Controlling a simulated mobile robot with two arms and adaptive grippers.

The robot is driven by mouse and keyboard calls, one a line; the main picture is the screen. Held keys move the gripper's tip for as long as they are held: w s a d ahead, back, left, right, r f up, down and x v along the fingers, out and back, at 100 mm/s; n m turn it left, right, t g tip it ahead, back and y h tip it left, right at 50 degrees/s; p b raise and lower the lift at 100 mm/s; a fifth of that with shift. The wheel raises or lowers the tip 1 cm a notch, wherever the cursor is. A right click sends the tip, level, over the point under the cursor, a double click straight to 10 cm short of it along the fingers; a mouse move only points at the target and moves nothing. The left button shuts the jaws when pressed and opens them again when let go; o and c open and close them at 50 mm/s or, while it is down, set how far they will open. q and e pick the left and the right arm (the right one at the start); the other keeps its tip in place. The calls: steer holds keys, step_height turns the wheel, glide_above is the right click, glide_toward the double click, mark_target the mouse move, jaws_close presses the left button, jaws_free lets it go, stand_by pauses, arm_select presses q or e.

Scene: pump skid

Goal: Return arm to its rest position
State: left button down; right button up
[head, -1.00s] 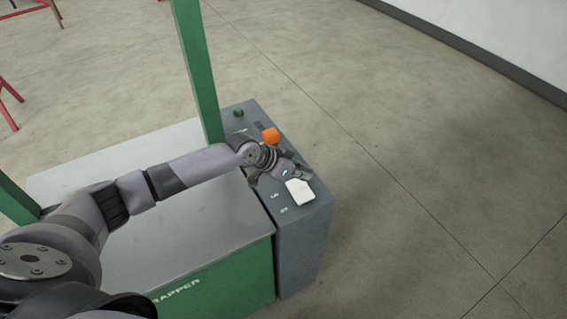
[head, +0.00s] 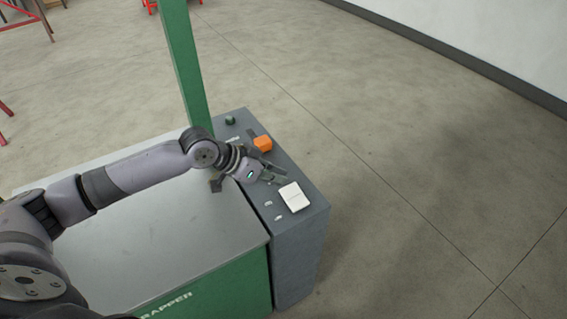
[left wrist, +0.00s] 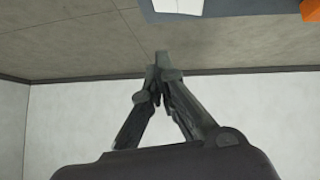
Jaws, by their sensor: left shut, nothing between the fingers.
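My left arm (head: 150,168) reaches in from the left over the flat grey top of the green machine. My left gripper (head: 284,181) is shut and empty, above the grey control panel and close to the white square piece on it. In the left wrist view the fingers of my left gripper (left wrist: 157,72) meet at their tips, with nothing between them. My right gripper is in neither view.
The grey control panel (head: 300,232) carries a white square piece (head: 294,197), an orange block (head: 263,144) and a green knob (head: 230,120). A green post (head: 184,70) rises behind my arm. Open floor (head: 430,200) lies to the right.

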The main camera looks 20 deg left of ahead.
arm_select(q)
steer(key=s+d+f+g+y, duration=0.1)
steer(key=s+d+f, duration=0.35)
steer(key=s, duration=0.25)
steer(key=s+d+f, duration=0.3)
steer(key=s+d, duration=0.2)
steer(key=s, duration=0.1)
steer(key=s+a+f+n+g+y, duration=0.1)
steer(key=s+a+f+n+y, duration=0.15)
steer(key=s+a, duration=0.35)
steer(key=s+a+f+n+g+y, duration=0.1)
steer(key=s+a+n+y, duration=0.15)
steer(key=s, duration=0.55)
step_height(320, 180, down, 27)
steer(key=s+g+b, duration=0.1)
steer(key=b, duration=0.1)
steer(key=s+a+f, duration=0.2)
steer(key=s+f, duration=0.6)
steer(key=f, duration=0.1)
steer(key=s+a+f+g, duration=0.1)
steer(key=s+f, duration=0.8)
steer(key=shift+a+m+y+b, duration=0.3)
steer(key=shift+a+b, duration=0.05)
